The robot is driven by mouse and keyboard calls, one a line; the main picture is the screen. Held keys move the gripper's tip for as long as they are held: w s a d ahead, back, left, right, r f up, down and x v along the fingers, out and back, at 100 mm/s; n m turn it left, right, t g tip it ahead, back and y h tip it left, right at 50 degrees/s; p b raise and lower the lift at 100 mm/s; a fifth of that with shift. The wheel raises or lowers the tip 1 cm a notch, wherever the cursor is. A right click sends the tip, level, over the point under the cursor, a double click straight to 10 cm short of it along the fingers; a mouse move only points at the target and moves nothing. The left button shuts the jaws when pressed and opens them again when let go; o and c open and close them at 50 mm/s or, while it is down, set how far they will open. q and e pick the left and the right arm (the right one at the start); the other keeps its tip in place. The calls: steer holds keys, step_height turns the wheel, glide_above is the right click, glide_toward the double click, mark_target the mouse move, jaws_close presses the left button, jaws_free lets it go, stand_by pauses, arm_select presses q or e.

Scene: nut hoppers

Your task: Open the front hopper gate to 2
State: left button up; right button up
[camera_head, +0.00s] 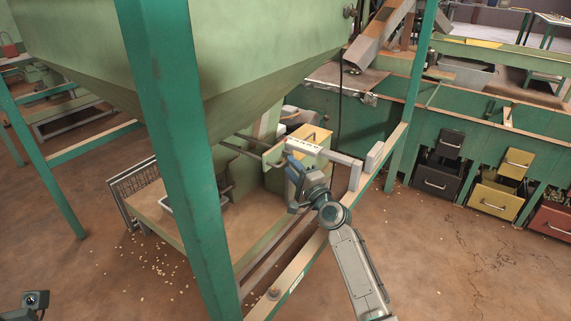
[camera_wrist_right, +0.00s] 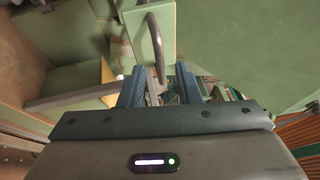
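The large green hopper (camera_head: 245,60) fills the upper left of the head view. Below it is the gate mechanism, with a yellow-green box (camera_head: 308,158) and a white marked strip (camera_head: 303,147); its marks are too small to read. My right gripper (camera_head: 297,178) is at the box's front side. In the wrist view its two blue fingers (camera_wrist_right: 160,86) are apart. A curved metal handle (camera_wrist_right: 154,42) comes down from a pale green block (camera_wrist_right: 148,18) and its lower end lies between the fingers. I cannot tell whether they touch it. My left gripper's fingers are out of view.
A green post (camera_head: 180,130) stands in front of the hopper on the left; another (camera_head: 412,90) stands right of the mechanism. A low frame beam (camera_head: 290,275) runs beneath my right arm. Black, yellow (camera_head: 497,200) and red bins stand right. The brown floor at lower right is clear.

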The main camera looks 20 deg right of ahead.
mark_target(286, 161)
steer(key=shift+b+x, duration=0.35)
steer(key=shift+x, duration=1.5)
jaws_close()
